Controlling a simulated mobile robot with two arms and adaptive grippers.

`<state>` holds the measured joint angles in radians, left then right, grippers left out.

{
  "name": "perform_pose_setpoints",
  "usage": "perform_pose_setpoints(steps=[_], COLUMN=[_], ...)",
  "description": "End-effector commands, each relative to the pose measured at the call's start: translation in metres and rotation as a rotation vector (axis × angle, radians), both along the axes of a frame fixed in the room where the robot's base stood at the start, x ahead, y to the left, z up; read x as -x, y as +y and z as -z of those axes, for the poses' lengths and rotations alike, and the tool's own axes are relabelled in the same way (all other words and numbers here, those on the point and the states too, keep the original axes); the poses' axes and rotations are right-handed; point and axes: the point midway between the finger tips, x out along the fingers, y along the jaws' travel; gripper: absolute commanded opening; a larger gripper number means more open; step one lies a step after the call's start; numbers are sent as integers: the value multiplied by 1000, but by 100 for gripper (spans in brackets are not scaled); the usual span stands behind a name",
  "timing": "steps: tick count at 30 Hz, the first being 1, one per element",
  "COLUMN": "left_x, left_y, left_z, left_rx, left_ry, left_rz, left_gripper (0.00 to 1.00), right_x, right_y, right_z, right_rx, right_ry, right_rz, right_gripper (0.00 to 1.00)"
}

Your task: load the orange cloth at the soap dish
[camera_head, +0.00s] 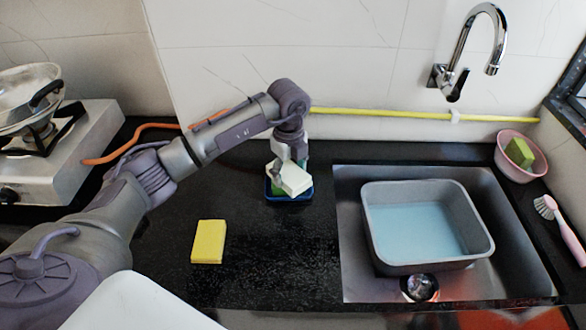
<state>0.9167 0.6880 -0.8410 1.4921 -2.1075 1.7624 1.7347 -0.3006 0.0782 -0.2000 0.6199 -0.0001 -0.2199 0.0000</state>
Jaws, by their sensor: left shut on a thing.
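A small blue dish (289,199), which looks like the soap dish, sits on the black counter left of the sink. My left gripper (290,172) points down right over it. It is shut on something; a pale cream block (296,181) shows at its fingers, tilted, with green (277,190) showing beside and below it. Whether the block rests in the dish or hangs just above it, I cannot tell. The fingertips are partly hidden. I cannot make out an orange cloth. My right gripper is not in view.
A yellow sponge (208,242) lies on the counter. A grey basin of bluish water (428,226) stands in the sink (349,257), under the tap (470,50). A pink bowl (508,163) and pink brush (562,228) are at right, a stove (88,155) at left.

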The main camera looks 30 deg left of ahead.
Motion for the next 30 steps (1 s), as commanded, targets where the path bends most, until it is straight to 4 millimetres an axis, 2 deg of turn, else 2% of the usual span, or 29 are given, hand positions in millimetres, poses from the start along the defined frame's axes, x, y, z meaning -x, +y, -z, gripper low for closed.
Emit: perform_pose_setpoints(steps=[8,30], left_x=[0,0], left_y=[0,0], left_z=[-6,-67], left_rx=[-1,0], left_ry=[3,1], left_rz=[1,1], left_gripper=[40,40], right_x=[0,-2], right_y=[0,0], right_z=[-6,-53], right_rx=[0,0], right_ry=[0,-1], right_rz=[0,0], right_gripper=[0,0])
